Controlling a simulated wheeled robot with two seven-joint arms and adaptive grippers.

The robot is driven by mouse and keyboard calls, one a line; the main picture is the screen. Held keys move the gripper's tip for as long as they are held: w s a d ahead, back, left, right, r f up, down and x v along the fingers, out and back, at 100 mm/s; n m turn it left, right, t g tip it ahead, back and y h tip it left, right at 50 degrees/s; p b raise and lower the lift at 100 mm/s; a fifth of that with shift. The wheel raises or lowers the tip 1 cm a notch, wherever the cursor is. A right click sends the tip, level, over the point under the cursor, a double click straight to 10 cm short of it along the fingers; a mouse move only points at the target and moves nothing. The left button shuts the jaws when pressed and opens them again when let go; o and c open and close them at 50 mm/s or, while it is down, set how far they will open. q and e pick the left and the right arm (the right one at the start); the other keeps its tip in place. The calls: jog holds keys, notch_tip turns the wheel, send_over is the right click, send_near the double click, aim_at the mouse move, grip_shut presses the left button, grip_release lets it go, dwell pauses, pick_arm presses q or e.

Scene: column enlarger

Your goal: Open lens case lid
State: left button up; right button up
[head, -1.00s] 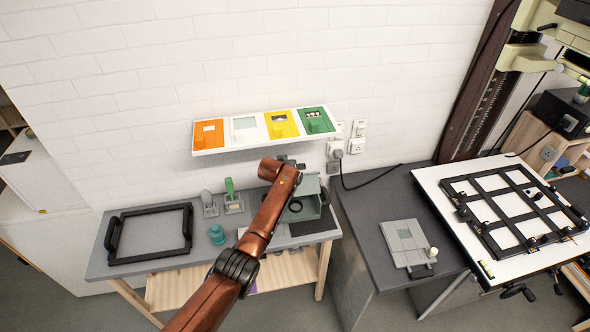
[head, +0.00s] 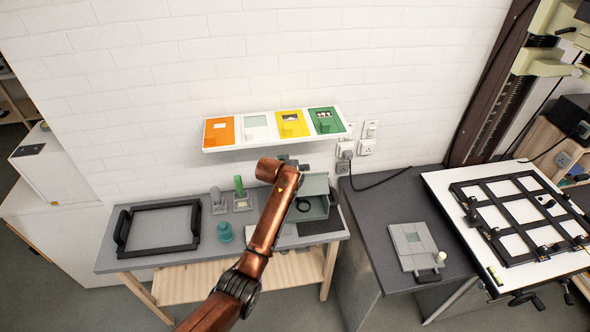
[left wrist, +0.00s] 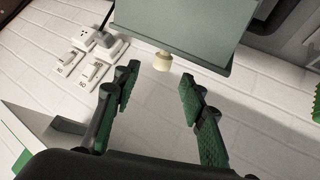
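The lens case (head: 318,211) is a grey-green box at the right end of the left bench. Its lid (head: 316,184) stands raised at the back, and a dark ring shows inside the case. In the left wrist view a grey-green panel (left wrist: 190,32), apparently the lid, has a cream knob (left wrist: 162,62) on its lower edge. My left gripper (left wrist: 157,88) is open and empty, with the knob just beyond and between its fingertips, apparently not touching. In the head view the left gripper (head: 297,164) is above and behind the case, partly hidden by its wrist. My right gripper is not in view.
A shelf (head: 275,143) with coloured panels hangs on the wall just above the gripper. A black frame (head: 158,248), a teal bottle (head: 224,232) and small stands share the bench. Sockets (head: 366,146) and a cable are at right. A grey plate (head: 413,243) lies on the dark table.

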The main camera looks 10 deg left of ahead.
pick_arm(q)
jog(key=shift+v, duration=1.8)
